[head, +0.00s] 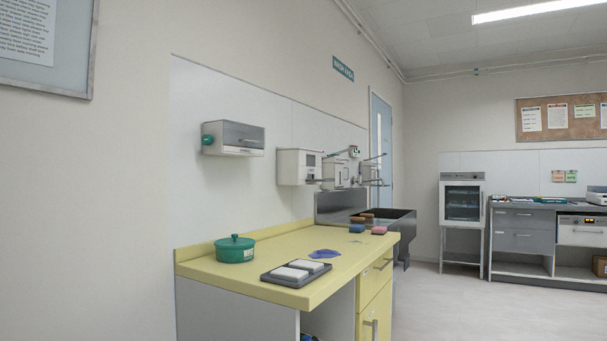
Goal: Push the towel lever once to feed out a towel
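Several dispensers hang on the white wall panel above the counter and sink. A white box dispenser (296,167) has a dark bar (319,181) sticking out low on its front, which looks like a lever. No towel is clearly seen hanging from it. Nearer to me is a white and grey wall box (238,136) with a teal knob on its left side. Which box is the towel dispenser I cannot tell for sure at this size. Neither of my grippers is in view.
The yellow counter (220,268) carries a green lidded pot (235,248), a dark tray (270,275) with white blocks and a blue cloth-like item (324,254). A dark sink (400,221) stands beyond, below smaller dispensers with long arms (375,157). Floor at right (450,305) is clear.

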